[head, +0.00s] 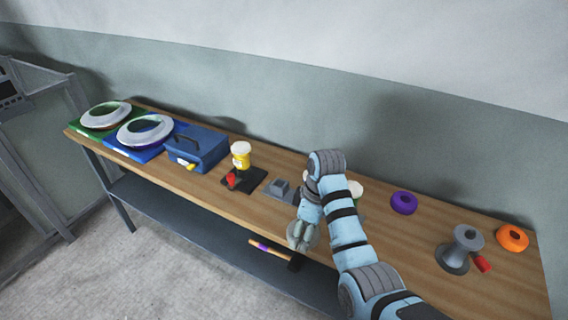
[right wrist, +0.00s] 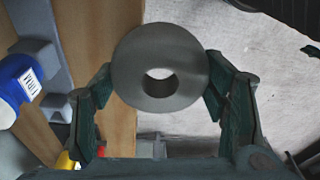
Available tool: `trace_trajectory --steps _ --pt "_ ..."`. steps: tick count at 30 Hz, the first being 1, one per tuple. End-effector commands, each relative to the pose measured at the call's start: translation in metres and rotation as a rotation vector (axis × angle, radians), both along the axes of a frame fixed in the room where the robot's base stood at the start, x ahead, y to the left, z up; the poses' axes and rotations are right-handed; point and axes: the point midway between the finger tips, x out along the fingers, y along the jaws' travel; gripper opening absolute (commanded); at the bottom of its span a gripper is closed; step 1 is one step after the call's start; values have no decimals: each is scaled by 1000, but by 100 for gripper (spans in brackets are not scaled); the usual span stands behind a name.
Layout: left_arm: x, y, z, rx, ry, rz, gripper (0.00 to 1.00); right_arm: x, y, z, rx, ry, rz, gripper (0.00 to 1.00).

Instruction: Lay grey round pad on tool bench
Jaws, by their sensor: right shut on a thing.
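The grey round pad (right wrist: 160,45), a thick disc with a hole through its middle, is held between the two fingers of my right gripper (right wrist: 160,78) in the right wrist view. In the head view my right gripper (head: 303,234) is at the front edge of the tool bench (head: 228,196), and the pad is hard to make out there. The wooden bench top (right wrist: 112,30) also shows left of and behind the pad in the right wrist view, with floor to the right. My left gripper is not in view.
White rings on green and blue boards, a blue toolbox (head: 197,147) and a yellow jar (head: 241,155) stand on the left. A grey block (head: 281,188) is near my gripper. A purple ring (head: 403,203), grey spool (head: 464,243) and orange ring (head: 512,238) are on the right.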

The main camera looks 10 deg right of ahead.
Motion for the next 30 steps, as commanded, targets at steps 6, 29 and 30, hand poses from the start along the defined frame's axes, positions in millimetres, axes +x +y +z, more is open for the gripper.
trace_trajectory --steps 6,29,30 --pt "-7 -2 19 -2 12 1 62 7 -76 31 -14 5 -46 40" --pt "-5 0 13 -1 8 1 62 -9 -220 74 -2 -4 -129 40" --pt "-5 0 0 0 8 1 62 -9 -220 60 -2 -4 -129 40"
